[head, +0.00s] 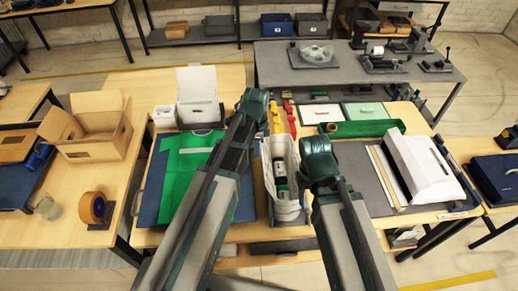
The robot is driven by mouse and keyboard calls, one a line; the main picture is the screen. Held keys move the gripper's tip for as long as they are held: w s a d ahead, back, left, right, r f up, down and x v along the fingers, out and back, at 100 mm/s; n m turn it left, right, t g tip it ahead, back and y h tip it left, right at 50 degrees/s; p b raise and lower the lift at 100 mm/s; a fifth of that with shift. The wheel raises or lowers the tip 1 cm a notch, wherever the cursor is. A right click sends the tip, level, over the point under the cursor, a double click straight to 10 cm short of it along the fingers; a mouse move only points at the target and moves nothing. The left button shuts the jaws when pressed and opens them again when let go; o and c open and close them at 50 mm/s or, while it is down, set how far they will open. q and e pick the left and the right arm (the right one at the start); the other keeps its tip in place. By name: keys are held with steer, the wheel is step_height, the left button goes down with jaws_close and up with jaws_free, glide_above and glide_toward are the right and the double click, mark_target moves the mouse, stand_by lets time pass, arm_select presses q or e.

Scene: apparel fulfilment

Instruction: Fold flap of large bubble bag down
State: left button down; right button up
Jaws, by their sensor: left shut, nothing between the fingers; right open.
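Two flat sheets lie side by side at the back of the middle table: a white one (320,113) and a pale green one (367,111). I cannot tell whether either is a bubble bag. My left gripper (256,104) is shut and empty, reaching toward the table's back just left of the white sheet. My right gripper (317,146) is open and nearer, right of a white bin (284,204). The fingertips of both are hard to see.
A green garment (183,172) lies on a blue board at left, partly behind my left arm. A white box (198,108) stands behind it.

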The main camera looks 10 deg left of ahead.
arm_select(q)
steer(key=w+d, duration=0.2)
steer(key=d, duration=0.5)
steer(key=shift+d, duration=0.25)
steer(key=shift+w, duration=0.1)
steer(key=d, duration=0.1)
steer(key=w+d, duration=0.1)
steer(key=d, duration=0.3)
steer(key=shift+w+d, duration=0.2)
steer(key=shift+w, duration=0.05)
step_height(320, 180, down, 5)
steer(key=b, duration=0.4)
steer(key=shift+r+b, duration=0.15)
steer(key=shift+b, duration=0.2)
